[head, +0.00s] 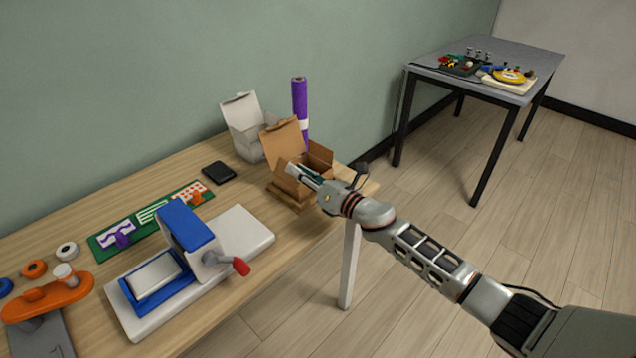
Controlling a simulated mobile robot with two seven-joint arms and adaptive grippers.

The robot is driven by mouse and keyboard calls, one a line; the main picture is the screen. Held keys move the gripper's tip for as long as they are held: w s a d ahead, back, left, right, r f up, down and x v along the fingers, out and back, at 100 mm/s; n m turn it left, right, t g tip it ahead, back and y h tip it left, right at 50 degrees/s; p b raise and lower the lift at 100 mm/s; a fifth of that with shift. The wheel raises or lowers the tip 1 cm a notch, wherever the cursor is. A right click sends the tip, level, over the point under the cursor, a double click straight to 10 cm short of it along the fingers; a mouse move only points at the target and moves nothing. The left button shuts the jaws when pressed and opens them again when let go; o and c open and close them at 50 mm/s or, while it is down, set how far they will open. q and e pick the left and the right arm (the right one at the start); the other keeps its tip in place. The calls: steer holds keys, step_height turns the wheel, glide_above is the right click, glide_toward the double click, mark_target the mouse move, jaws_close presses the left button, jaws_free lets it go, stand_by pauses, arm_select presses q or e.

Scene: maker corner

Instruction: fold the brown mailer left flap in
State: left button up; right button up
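The brown mailer (285,138) is an open cardboard box near the right end of the wooden table, with its lid standing up at the back. A side flap (320,156) stands up on its right. Its left side and front are partly hidden by my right gripper (296,170). That gripper reaches in from the lower right, with its fingertips over or against the box's front left part; I cannot tell whether they touch. Its fingers are too small and overlapped to tell whether they are open. My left gripper is not in view.
A white open box (243,124) and a purple roll (299,98) stand behind the mailer. A black flat device (219,173), a green mat (133,232) and a blue-and-white press (187,228) lie to the left. A grey table (530,58) stands at the back right.

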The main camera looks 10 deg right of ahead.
steer(key=v, duration=1)
